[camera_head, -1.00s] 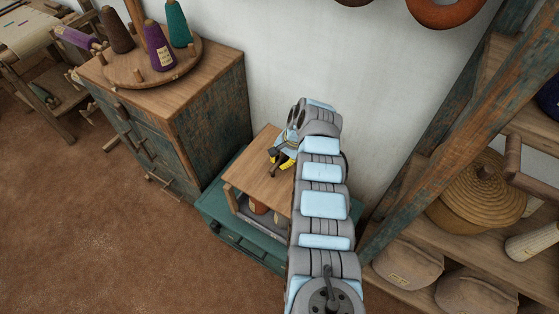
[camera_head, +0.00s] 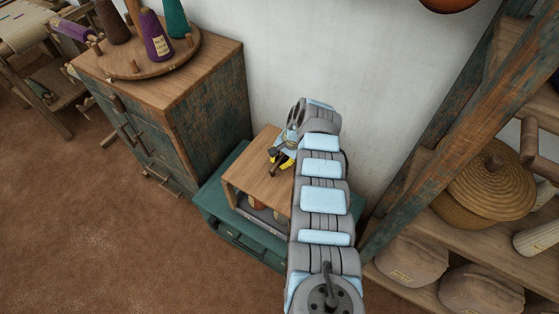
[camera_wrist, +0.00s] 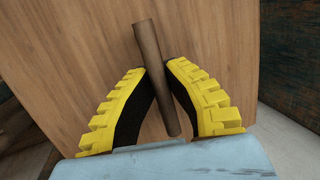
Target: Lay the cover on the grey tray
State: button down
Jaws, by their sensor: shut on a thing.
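The cover (camera_head: 256,172) is a flat light-brown wooden board above the teal chest. My gripper (camera_head: 281,161) is shut on the round wooden bar handle on its top. In the wrist view, the yellow-backed fingers of my gripper (camera_wrist: 157,75) press the handle (camera_wrist: 150,50) from both sides, and the cover (camera_wrist: 75,60) fills most of the view. The grey tray (camera_head: 262,224) shows partly under the cover's front edge, with brownish things in it. The cover and my arm hide the rest of the tray. I cannot tell whether the cover touches it.
The teal chest (camera_head: 228,223) bears the tray. A tall wooden cabinet (camera_head: 210,115) with a round cone stand (camera_head: 135,62) is close on the left. A shelf rack (camera_head: 440,120) with a lidded basket (camera_head: 485,180) and sacks is on the right. The wall is behind.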

aim_at(290, 167)
jog(key=c, duration=1.1)
grip_release()
jog(key=shift+r, duration=0.1)
jog(key=shift+v, duration=5.95)
jog(key=shift+w, duration=0.1)
